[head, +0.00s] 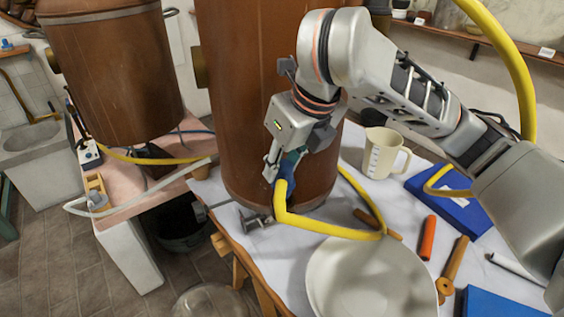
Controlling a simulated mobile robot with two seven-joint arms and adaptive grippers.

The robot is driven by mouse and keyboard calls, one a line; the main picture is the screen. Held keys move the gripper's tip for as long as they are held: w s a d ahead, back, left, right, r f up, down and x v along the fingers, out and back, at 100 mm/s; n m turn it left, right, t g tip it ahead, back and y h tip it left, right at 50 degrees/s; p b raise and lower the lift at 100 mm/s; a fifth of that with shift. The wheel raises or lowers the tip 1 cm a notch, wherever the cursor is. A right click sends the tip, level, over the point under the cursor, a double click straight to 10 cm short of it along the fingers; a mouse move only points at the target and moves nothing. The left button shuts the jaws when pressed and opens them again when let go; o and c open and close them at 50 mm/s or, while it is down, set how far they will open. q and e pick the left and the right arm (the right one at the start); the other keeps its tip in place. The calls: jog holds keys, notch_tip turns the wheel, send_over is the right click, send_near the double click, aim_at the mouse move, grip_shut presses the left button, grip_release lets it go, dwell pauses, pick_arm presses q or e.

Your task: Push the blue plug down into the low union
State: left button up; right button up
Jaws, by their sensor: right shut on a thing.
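My right gripper (282,172) reaches down from the upper right in front of the large copper vessel (237,90). It is shut on the blue plug (284,181), which its fingers partly hide. The low union (256,219) is a grey metal fitting at the foot of the vessel, below and left of the plug. The plug appears apart from it. The exact gap is hard to judge from this angle. My left gripper is not in view.
A white bowl (365,285) stands at the front of the cloth-covered table. A second copper vessel (112,75) stands at the left.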

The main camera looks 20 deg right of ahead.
jog(key=shift+f, duration=1.3)
dwell(1.8)
jog(key=shift+f, duration=0.4)
dwell(0.9)
jog(key=shift+f+p, duration=0.1)
jog(key=shift+p, duration=0.4)
dwell(0.8)
jog(key=shift+f, duration=0.25)
dwell(0.7)
jog(key=o, duration=1.2)
